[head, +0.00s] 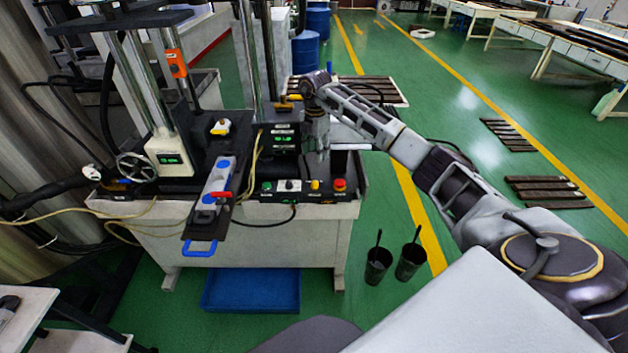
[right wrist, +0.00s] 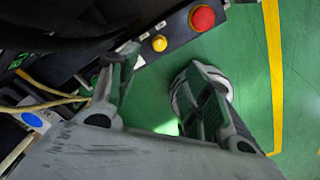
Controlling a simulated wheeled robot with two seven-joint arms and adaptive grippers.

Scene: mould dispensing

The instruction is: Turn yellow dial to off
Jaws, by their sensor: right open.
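The yellow dial (head: 315,184) is a small knob on the black control panel (head: 268,190) at the front of the machine bench, left of a red button (head: 340,184). The dial also shows in the right wrist view (right wrist: 159,43), at the top, with the red button (right wrist: 201,17) up and right of it. My right gripper (head: 317,143) is open and empty, pointing down above the panel. In the right wrist view its fingers (right wrist: 160,78) are apart, and the dial appears beyond the gap between them, untouched. The dial's marking is too small to read. My left gripper is out of view.
Two black buckets (head: 378,265) stand on the green floor below right.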

